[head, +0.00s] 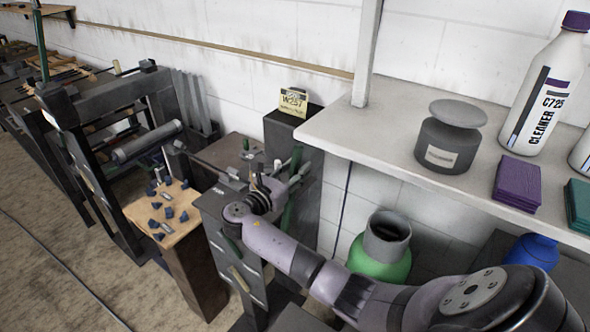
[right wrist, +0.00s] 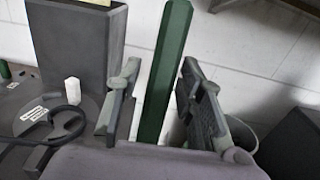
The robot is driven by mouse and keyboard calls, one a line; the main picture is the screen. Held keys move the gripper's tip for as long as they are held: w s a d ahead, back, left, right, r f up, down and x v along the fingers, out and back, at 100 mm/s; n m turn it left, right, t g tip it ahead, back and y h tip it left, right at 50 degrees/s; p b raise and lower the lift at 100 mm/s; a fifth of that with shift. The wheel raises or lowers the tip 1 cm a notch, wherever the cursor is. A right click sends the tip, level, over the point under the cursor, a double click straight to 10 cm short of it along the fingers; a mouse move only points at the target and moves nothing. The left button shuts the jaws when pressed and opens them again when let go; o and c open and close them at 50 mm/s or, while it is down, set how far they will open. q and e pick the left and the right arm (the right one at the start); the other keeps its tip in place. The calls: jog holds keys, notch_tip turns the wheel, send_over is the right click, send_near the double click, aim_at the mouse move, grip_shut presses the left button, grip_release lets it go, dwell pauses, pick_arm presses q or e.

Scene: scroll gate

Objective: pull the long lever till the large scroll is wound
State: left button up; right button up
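A long green lever (right wrist: 168,65) stands upright in the right wrist view, between the two fingers of my right gripper (right wrist: 160,72). The fingers are apart, with gaps on both sides of the lever; its lower end is hidden behind my wrist. In the head view, my right gripper (head: 268,180) is over the dark cabinet, beside the green lever (head: 289,212), which my arm partly hides. A grey roller (head: 148,142) in the dark frame at left may be the large scroll; I cannot tell for sure. My left gripper is not in view.
A wooden-topped block (head: 190,200) with several small dark pieces stands left of the cabinet. A yellow sign (head: 293,102) sits on a dark box behind. A pale shelf (head: 390,140) with a cleaner bottle (head: 545,90) is at right, above a green container (head: 375,262).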

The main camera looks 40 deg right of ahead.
grip_shut()
dwell(0.6)
